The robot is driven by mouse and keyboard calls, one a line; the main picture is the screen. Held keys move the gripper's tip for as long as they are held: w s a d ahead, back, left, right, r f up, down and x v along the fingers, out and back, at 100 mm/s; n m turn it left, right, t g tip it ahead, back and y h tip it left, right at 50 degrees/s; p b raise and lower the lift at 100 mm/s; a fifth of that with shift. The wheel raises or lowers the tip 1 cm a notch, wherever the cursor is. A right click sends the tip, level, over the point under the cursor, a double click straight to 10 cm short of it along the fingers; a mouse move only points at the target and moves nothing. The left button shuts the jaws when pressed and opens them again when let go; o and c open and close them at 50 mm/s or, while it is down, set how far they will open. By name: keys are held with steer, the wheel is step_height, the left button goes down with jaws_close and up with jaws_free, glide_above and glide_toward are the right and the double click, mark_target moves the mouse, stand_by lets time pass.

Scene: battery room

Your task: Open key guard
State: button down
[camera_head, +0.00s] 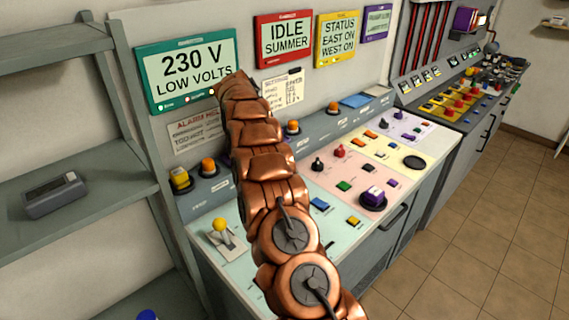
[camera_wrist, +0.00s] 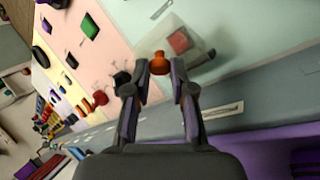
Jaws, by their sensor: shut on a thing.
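In the wrist view, my gripper (camera_wrist: 160,70) is shut on a small orange knob (camera_wrist: 158,61), with one finger on each side. The knob sits at the edge of a clear, see-through cover (camera_wrist: 200,48), which looks like the key guard. A red square piece (camera_wrist: 180,40) shows through this cover. I cannot tell from this view how far the cover is tilted. In the head view my copper arm hides the gripper and the guard.
The sloped console (camera_head: 245,265) carries a yellow-topped lever (camera_head: 219,225) left of my arm. A purple knob (camera_head: 373,196) and several small switches lie to its right. A grey shelf unit (camera_head: 95,172) stands at the left. Tiled floor (camera_head: 480,240) is open at the right.

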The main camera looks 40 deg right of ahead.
steer(key=c, duration=1)
jaws_free()
